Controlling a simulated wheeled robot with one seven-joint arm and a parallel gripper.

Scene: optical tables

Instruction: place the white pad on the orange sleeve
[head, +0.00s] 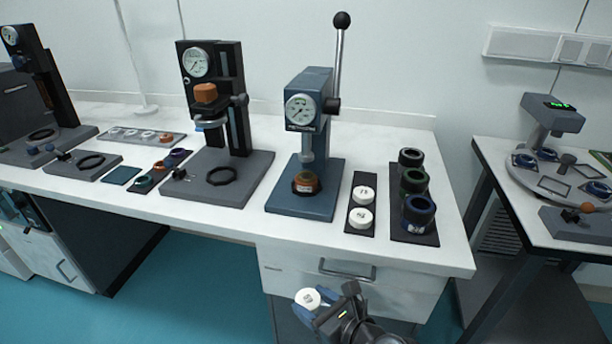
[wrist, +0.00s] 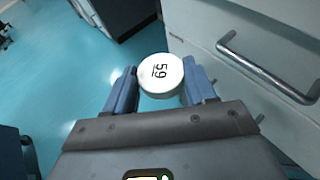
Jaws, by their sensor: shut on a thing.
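My gripper (head: 313,304) is in front of the table's drawer front, below the tabletop. Its blue fingers are shut on a white pad (head: 307,297), a short round disc. In the wrist view the pad (wrist: 160,72) sits between the two fingertips (wrist: 160,88), with its numbered face, which seems to read 59, toward the camera. The orange sleeve (head: 306,184) stands on the base of the blue lever press (head: 306,205), under its ram. It is a short orange-brown ring with a small light label and a dark lower part. My gripper is well apart from it.
Two more white pads (head: 363,194) lie on a dark mat (head: 356,233) right of the press. Several dark ringed sleeves (head: 413,182) stand on another mat. A black press (head: 215,125) stands to the left. The drawer handle (head: 347,270) sticks out near my gripper.

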